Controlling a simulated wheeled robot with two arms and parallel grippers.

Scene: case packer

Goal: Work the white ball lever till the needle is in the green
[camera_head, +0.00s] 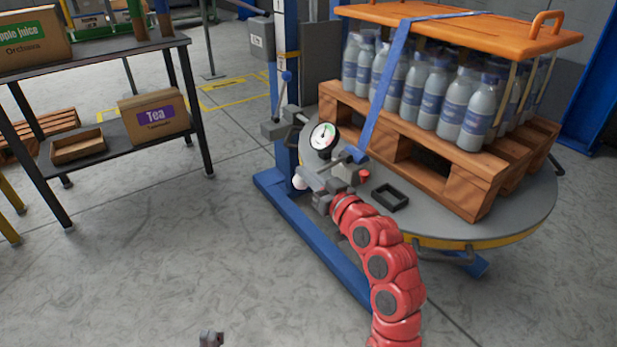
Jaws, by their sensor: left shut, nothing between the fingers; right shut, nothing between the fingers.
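The round gauge (323,136) has a white face with a green section, on the machine by the blue post. Its needle is too small to read surely. A white ball (299,183) shows just below the gauge, at the tip of my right gripper (308,182). The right gripper is shut with nothing held. It is close to the ball, but I cannot tell whether they touch. The lever's rod is mostly hidden by the gripper and nearby parts. My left gripper (210,338) shows only as a small tip at the bottom edge, shut and empty, far from the machine.
A wooden pallet (470,190) of bottles under an orange top board (460,28) stands on a round turntable (525,215). A shelf (100,60) with boxes stands left. Floor between is clear.

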